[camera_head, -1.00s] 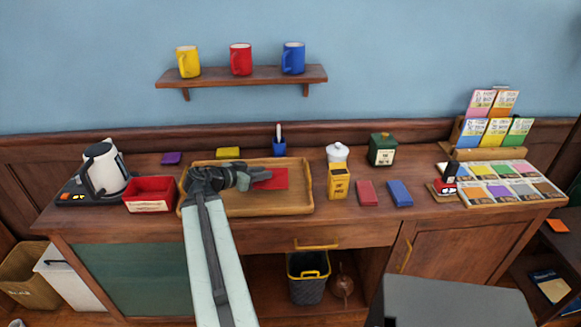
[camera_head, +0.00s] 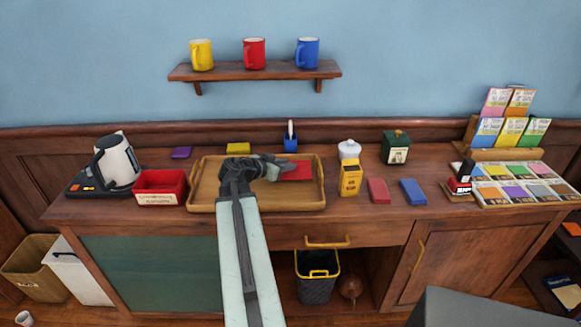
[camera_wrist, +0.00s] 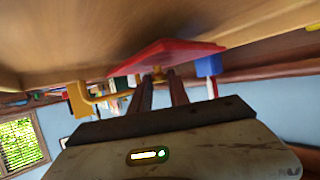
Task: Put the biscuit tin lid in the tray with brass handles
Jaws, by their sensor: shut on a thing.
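The biscuit tin lid is a flat red rectangle (camera_head: 297,172), seen over the right part of the wooden tray (camera_head: 205,196). My gripper (camera_head: 272,168) is shut on the lid, at its left side in the head view. In the wrist view the red lid (camera_wrist: 165,53) lies just beyond my fingers (camera_wrist: 160,92), with a small brass-coloured knob between their tips. The tray's brown surface fills the top of that view. I cannot tell whether the lid touches the tray. My arm hides part of the tray's front.
An open red box (camera_head: 160,188) stands left of the tray, beside a kettle (camera_head: 117,160). A blue pen cup (camera_head: 290,145) and yellow block (camera_head: 238,148) are behind it. A yellow tin (camera_head: 350,180), red block (camera_head: 379,190) and blue block (camera_head: 413,191) are to the right.

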